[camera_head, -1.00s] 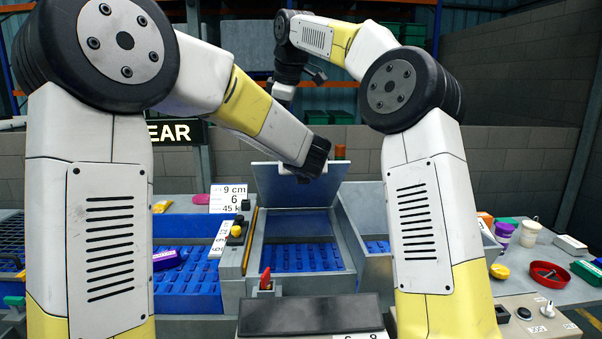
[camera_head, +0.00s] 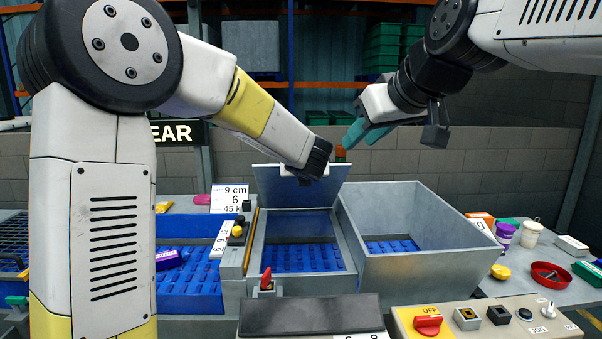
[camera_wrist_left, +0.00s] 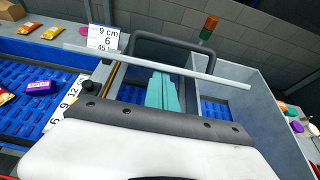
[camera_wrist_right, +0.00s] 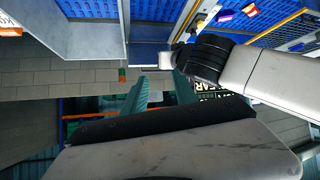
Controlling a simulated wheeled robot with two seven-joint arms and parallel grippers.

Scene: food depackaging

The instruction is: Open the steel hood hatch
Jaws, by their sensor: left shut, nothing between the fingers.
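The steel hood hatch (camera_head: 300,188) stands raised, tilted up over the blue-floored bay in the head view. Its edge shows as a long pale bar in the left wrist view (camera_wrist_left: 215,78). My left arm reaches to the hatch's top edge; the left gripper's fingers are hidden in the head view. In the left wrist view the left gripper (camera_wrist_left: 160,80) has its teal fingers together, empty, close by the bar; contact cannot be told. My right gripper (camera_head: 354,138) hangs above and right of the hatch, apart from it. Its fingers are apart and empty in the right wrist view (camera_wrist_right: 163,76).
A grey steel bin (camera_head: 430,240) stands right of the bay. A control panel with a red OFF knob (camera_head: 428,321) is in front. A sign reading 9 cm (camera_head: 229,199) stands left. A small orange-topped post (camera_head: 340,154) rises behind the hatch.

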